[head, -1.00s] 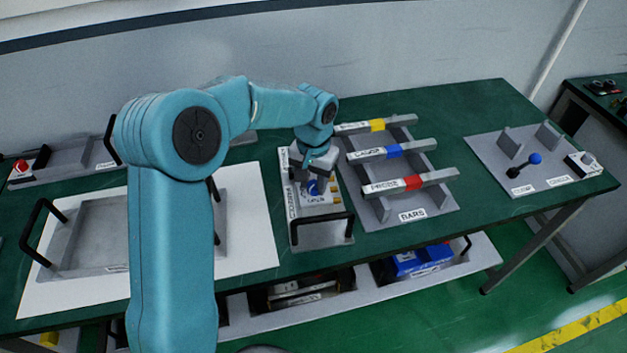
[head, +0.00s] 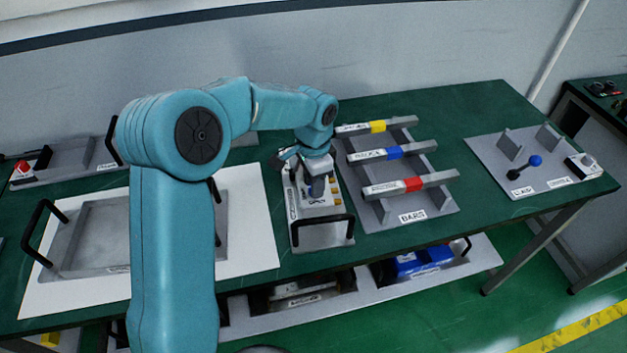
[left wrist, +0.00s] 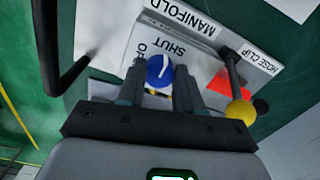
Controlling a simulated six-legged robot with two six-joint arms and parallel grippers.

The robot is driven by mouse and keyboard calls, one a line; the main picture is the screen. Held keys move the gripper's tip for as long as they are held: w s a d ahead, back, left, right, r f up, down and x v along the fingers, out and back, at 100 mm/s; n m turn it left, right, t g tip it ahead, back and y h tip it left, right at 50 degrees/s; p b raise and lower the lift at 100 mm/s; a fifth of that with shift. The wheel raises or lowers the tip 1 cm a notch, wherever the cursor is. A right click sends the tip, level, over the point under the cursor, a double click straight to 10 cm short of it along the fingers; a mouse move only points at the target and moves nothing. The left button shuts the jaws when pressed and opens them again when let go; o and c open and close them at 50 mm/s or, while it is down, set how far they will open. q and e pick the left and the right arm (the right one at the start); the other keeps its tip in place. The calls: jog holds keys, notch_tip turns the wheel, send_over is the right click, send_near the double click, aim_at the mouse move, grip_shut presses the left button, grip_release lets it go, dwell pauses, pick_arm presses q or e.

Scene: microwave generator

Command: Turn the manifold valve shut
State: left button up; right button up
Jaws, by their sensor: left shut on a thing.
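The manifold panel (head: 322,237) is a grey plate with a black handle at its front, lying on the green table. In the left wrist view its MANIFOLD label (left wrist: 193,18) shows, with SHUT and partly hidden OPEN lettering. The round blue valve knob (left wrist: 159,69) has a white pointer stripe on its face. My left gripper (left wrist: 160,78) is shut on the knob, one finger on each side. In the head view my left gripper (head: 317,182) is over the panel and largely hides the knob. My right gripper is not in view.
The bar rack (head: 412,200) with yellow, blue and red banded bars stands just right of the panel. A yellow-ended hose clip lever (left wrist: 240,112) is close beside the gripper. A grey tray (head: 100,235) lies left on a white sheet. A blue-knobbed lever panel (head: 500,175) is far right.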

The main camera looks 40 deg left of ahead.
pick_arm(q)
jog(key=shift+d+f, duration=0.1)
dwell(0.5)
jog(key=o, duration=1)
jog(key=shift+o, duration=0.2)
notch_tip(320, 180, up, 16)
jog(key=shift+r, duration=0.2)
jog(key=shift+s, duration=0.1)
